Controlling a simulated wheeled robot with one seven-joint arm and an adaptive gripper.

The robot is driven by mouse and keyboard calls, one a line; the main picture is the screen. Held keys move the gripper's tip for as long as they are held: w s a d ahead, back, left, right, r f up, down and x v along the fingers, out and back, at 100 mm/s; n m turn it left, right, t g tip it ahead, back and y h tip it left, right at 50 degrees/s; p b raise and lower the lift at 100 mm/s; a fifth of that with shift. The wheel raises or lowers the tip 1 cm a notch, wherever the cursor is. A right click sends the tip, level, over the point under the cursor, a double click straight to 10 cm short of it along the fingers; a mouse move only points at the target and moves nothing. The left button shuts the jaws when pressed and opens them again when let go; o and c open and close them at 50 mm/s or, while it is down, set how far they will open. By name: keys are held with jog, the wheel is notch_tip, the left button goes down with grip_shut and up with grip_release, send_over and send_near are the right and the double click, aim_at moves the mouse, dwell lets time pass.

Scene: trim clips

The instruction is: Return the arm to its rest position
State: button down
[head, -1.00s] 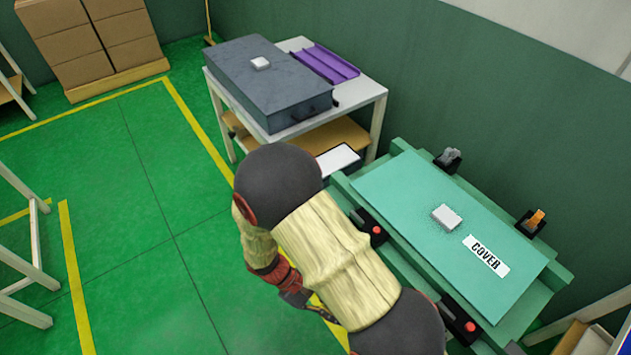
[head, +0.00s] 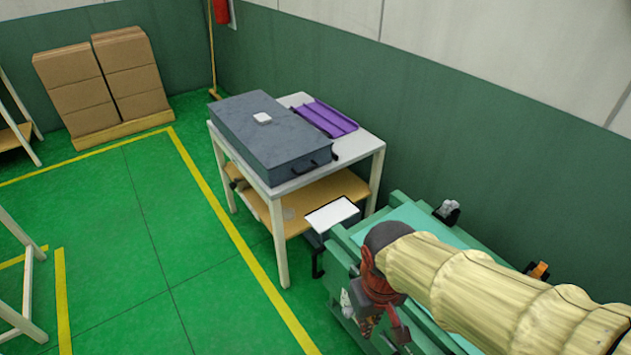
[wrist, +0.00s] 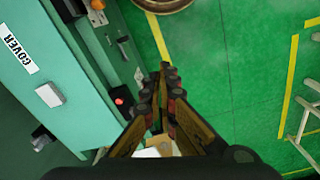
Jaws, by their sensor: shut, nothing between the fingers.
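My arm, in a pale yellow sleeve, reaches in from the lower right of the head view, across the green workbench. My gripper (head: 392,325) hangs at the near left edge of that bench, pointing down; its fingertips are hard to make out there. In the wrist view my gripper (wrist: 164,95) shows its fingers closed together with nothing between them, above the green floor beside the bench. The teal panel (wrist: 50,50) marked COVER lies on the bench with a small white block (wrist: 49,95) on it. My arm hides most of the panel in the head view.
A white table (head: 365,150) at the back holds a dark grey case (head: 270,145) and a purple tray (head: 325,118). A white screen (head: 332,214) stands between table and bench. Cardboard boxes (head: 105,80) stand at the back left. The green floor (head: 140,240) at left is open.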

jog(key=s+d+r+m+t, duration=0.1)
jog(key=d+r+t, duration=0.1)
jog(key=d+r, duration=0.2)
jog(key=s+d+r+m+t, duration=0.1)
jog(key=d+r+m+t, duration=0.1)
jog(key=r, duration=0.7)
jog(key=shift+d+m+t+p, duration=0.35)
jog(key=shift+d+t, duration=0.15)
jog(key=shift+d, duration=0.7)
